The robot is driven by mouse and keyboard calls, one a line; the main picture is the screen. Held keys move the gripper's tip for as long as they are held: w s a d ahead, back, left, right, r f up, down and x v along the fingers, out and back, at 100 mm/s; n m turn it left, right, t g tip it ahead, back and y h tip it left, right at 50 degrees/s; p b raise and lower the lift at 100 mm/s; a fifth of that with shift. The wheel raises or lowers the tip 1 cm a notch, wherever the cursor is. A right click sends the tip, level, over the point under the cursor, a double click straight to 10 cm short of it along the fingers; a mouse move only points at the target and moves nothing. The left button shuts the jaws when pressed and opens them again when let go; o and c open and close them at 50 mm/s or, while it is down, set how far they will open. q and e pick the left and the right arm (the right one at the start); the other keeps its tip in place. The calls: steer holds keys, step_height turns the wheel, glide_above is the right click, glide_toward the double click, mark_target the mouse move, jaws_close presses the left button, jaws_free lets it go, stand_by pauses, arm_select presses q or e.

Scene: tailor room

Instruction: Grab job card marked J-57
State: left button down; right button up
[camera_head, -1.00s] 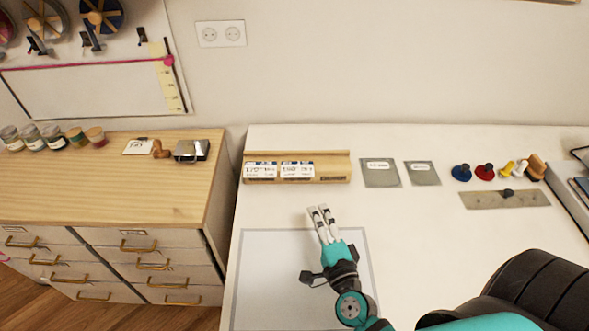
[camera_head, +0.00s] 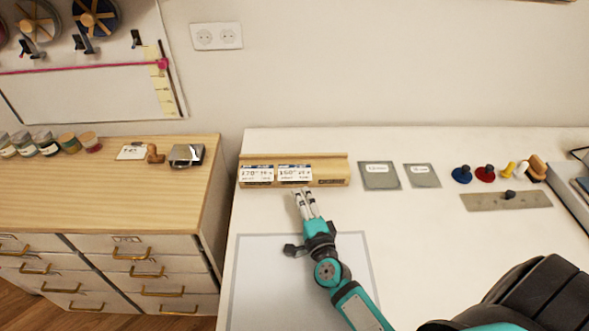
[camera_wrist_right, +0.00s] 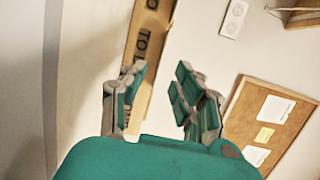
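No card clearly reads J-57. A small white card (camera_head: 131,152) lies on the wooden cabinet top; its writing is too small to read surely. Two white printed cards, a left one (camera_head: 257,174) and a right one (camera_head: 295,173), stand in a wooden rack (camera_head: 330,169) on the white table and seem to read 170 and 160.
Two grey squares (camera_head: 379,175) (camera_head: 422,175) lie right of the rack. Blue (camera_head: 462,174) and red (camera_head: 485,173) knobbed items and a metal plate (camera_head: 507,200) sit farther right. A stamp-like wooden item (camera_head: 155,153) and metal box (camera_head: 186,155) are beside the cabinet card.

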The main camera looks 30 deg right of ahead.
mark_target(295, 172)
steer(key=shift+w+d+r+p, duration=0.1)
steer(key=shift+w+d+p, duration=0.15)
steer(key=shift+w, duration=0.85)
steer(key=shift+w+d+f+p, duration=0.15)
steer(key=shift+w+d, duration=0.2)
steer(key=shift+w, duration=0.8)
steer(key=shift+w+d+r+p, duration=0.2)
steer(key=shift+w+d, duration=0.1)
steer(key=shift+w, duration=0.8)
steer(key=shift+s, duration=0.1)
steer(key=shift+c, duration=0.5)
jaws_close()
